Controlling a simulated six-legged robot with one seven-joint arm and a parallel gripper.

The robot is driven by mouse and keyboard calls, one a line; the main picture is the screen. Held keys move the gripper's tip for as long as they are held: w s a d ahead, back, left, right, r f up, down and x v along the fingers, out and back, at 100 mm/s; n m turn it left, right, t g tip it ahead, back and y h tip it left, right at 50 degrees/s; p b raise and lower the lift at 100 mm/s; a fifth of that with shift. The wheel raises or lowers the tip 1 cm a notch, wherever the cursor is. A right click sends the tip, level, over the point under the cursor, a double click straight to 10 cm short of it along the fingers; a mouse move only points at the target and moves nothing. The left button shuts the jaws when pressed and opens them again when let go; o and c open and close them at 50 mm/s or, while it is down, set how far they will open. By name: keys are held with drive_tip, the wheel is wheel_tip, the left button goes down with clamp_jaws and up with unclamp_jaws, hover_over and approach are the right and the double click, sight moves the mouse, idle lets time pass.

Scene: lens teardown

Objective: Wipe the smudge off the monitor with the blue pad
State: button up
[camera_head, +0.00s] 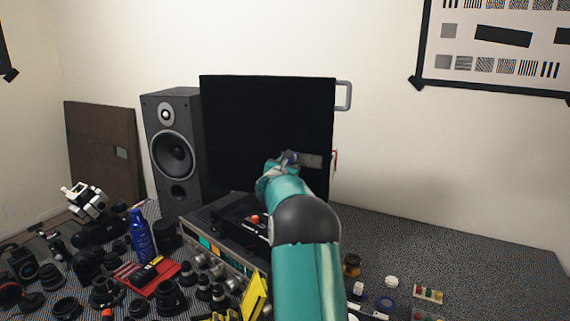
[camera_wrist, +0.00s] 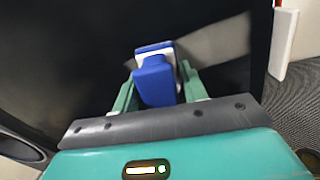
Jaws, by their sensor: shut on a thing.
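The monitor (camera_head: 250,120) is a large black screen standing upright at the back of the table; its dark face fills much of the wrist view (camera_wrist: 70,60). A pale grey smudge (camera_head: 311,160) lies on its lower right part and shows as a light band (camera_wrist: 215,43) in the wrist view. My gripper (camera_wrist: 160,84) is shut on the blue pad (camera_wrist: 154,82), which has a whitish layer at its far side. The pad is in front of the screen, beside the smudge's left end and partly over it. I cannot tell whether it touches the glass. My arm hides the monitor's bottom.
A black speaker (camera_head: 172,150) stands close left of the monitor. A grey handle (camera_head: 345,96) and a white and red piece (camera_wrist: 283,42) are at its right edge. A blue bottle (camera_head: 141,236) and several lenses crowd the left table. The table's right part (camera_head: 450,252) is mostly clear.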

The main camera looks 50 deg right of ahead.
sight(323, 162)
drive_tip(key=shift+s+d, duration=0.9)
drive_tip(key=shift+s, duration=0.75)
drive_tip(key=shift+s+d, duration=0.9)
drive_tip(key=shift+s, duration=0.8)
drive_tip(key=shift+s+d, duration=0.9)
drive_tip(key=shift+s, duration=0.75)
drive_tip(key=shift+w+a, duration=0.45)
drive_tip(key=shift+w, duration=0.25)
drive_tip(key=shift+w+a, duration=0.45)
drive_tip(key=shift+w, duration=0.25)
drive_tip(key=w+a, duration=0.5)
drive_tip(key=w, duration=0.6)
drive_tip(key=shift+a, duration=0.1)
drive_tip(key=shift+v, duration=2.95)
